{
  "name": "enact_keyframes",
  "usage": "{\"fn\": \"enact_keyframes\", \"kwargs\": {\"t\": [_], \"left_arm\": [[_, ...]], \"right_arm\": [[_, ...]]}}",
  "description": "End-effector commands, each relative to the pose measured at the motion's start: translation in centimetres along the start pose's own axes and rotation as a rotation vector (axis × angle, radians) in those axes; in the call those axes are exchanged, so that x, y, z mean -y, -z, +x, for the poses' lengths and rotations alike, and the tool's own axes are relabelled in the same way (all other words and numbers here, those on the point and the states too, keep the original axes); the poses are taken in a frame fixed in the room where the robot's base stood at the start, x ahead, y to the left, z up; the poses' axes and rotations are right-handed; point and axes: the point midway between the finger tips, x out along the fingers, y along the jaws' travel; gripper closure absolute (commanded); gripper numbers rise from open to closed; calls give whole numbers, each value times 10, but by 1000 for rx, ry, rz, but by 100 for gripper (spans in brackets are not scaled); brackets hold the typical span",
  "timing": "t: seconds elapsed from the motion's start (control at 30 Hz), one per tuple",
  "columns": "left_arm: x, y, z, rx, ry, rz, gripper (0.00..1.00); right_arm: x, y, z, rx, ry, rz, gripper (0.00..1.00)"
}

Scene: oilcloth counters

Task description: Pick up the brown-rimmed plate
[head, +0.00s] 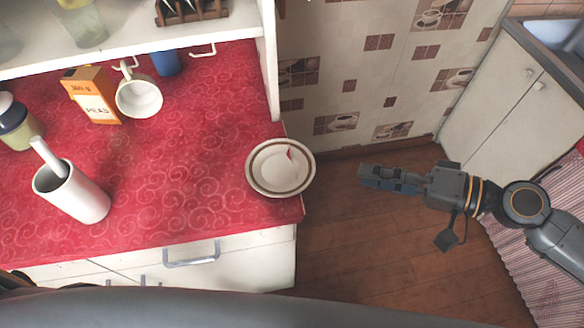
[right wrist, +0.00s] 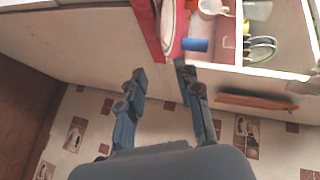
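The brown-rimmed plate (head: 280,167) is a round white dish with thin brown rings and a small red mark inside. It lies at the right end of the red counter (head: 190,200), close to the edge. In the right wrist view a pale dish edge (right wrist: 168,25), seemingly this plate, shows beyond the fingers. My right gripper (head: 364,178) is to the right of the plate, over the floor and apart from it. In the right wrist view its two fingers (right wrist: 160,73) are spread with nothing between them. My left gripper is not seen.
A white cylinder holder (head: 80,197), an orange box (head: 95,95), a white mug (head: 139,97) and a blue cup (head: 165,62) stand on the counter's left part. A shelf panel (head: 268,60) rises behind the plate. Open floor (head: 350,225) lies right of the counter.

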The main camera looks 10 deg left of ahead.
Motion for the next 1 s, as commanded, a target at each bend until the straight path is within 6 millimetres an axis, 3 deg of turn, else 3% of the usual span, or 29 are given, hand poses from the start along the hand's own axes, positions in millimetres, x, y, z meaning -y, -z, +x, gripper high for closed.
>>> {"fn": "enact_keyframes", "kwargs": {"t": [0.13, 0.33, 0.67, 0.83, 1.0], "left_arm": [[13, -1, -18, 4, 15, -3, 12], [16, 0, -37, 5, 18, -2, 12], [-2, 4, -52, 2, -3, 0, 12], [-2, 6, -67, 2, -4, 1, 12], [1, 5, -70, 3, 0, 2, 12]], "right_arm": [[8, 2, 24, 3, 6, -7, 66], [6, 2, 60, 3, 3, -6, 66], [6, 4, 89, 4, 2, -7, 66], [4, 7, 115, 4, 1, -7, 66], [1, 5, 128, 5, -1, -9, 66]]}}
